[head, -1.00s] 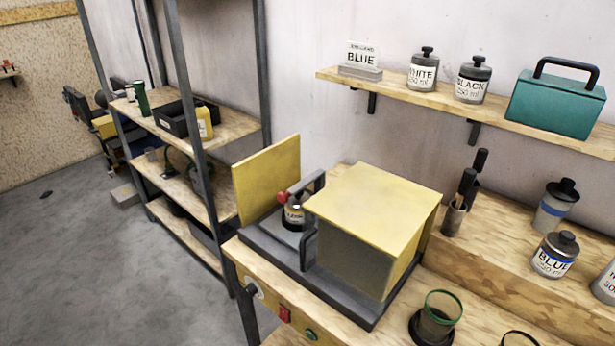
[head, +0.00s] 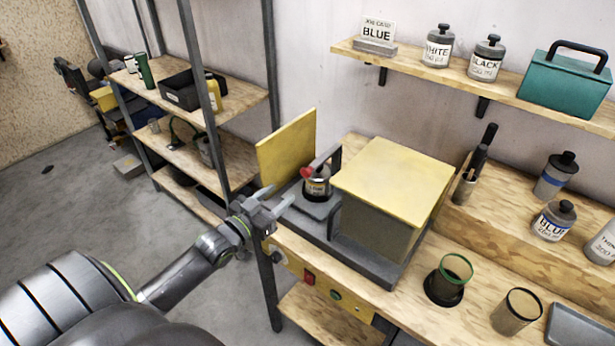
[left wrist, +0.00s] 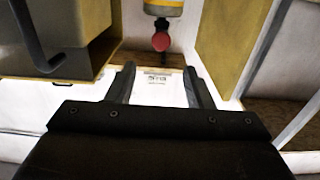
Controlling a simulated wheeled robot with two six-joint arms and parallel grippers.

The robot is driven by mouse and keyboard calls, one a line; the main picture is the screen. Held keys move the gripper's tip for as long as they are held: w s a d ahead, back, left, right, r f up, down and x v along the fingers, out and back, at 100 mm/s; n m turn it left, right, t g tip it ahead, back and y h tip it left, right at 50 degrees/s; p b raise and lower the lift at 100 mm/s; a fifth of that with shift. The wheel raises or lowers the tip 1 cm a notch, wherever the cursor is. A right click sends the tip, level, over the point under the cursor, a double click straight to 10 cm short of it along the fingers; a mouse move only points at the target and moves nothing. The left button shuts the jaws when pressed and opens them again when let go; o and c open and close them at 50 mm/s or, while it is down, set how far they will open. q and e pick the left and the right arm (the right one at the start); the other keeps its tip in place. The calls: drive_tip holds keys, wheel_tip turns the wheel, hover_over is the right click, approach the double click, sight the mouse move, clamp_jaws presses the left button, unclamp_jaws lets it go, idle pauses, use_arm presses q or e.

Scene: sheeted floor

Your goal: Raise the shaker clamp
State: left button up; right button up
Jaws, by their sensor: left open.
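The shaker is a yellow-topped box (head: 385,200) on a dark grey base (head: 352,262), with a yellow panel (head: 287,150) upright at its left. My left gripper (head: 278,198) is open and empty, left of the can and in front of the yellow panel. My right gripper is out of view.
A red switch (head: 310,277) and green button (head: 336,295) sit on the bench front. A green-rimmed cup (head: 453,270) and another cup (head: 516,312) stand right of the shaker. A metal rack (head: 195,90) stands left. A dark handle (head: 333,222) sticks out beside the box.

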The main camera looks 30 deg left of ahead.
sight(304, 173)
use_arm(q)
drive_tip(key=w+b, duration=0.1)
drive_tip(key=w, duration=0.2)
drive_tip(key=w+b, duration=0.1)
drive_tip(key=w, duration=0.3)
drive_tip(key=w+b, duration=0.1)
drive_tip(key=w, duration=0.2)
drive_tip(key=shift+w+d, duration=0.15)
drive_tip(key=shift+d, duration=0.15)
drive_tip(key=shift+w+b, duration=0.4)
drive_tip(key=shift+w, duration=0.35)
drive_tip(key=shift+d, duration=0.1)
